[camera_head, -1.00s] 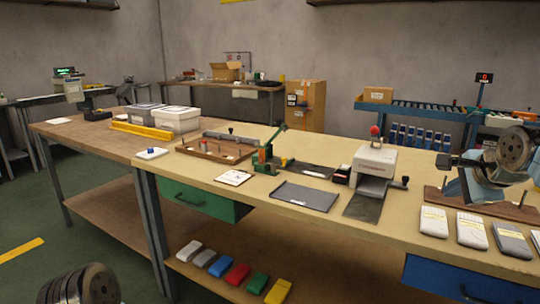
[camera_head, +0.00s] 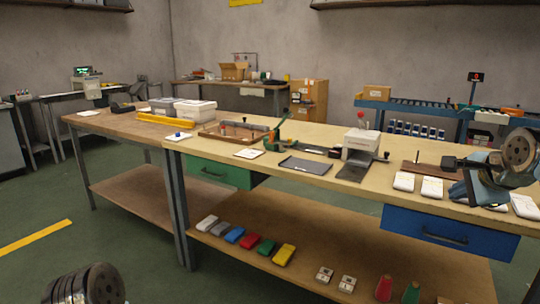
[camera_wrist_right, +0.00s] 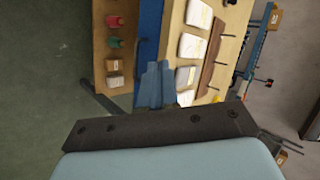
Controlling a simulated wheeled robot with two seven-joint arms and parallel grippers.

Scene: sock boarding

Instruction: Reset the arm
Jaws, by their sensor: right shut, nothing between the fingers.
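My right arm comes in at the right edge of the head view, with its pale blue wrist and dark round joint in front of the workbench (camera_head: 330,200). The right gripper (camera_head: 461,192) is low over the bench's front right part and hides some of the packs there. In the right wrist view its blue-grey fingers (camera_wrist_right: 155,85) are shut with nothing between them. Only a dark ribbed part of my left arm shows at the lower left of the head view. The left gripper is not in view.
White sock packs (camera_head: 431,187) lie near the bench's front edge by the right gripper. A white press (camera_head: 361,143) and dark tray (camera_head: 305,166) stand further left. Coloured packs (camera_head: 249,242) lie on the lower shelf. Green floor is open at the left.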

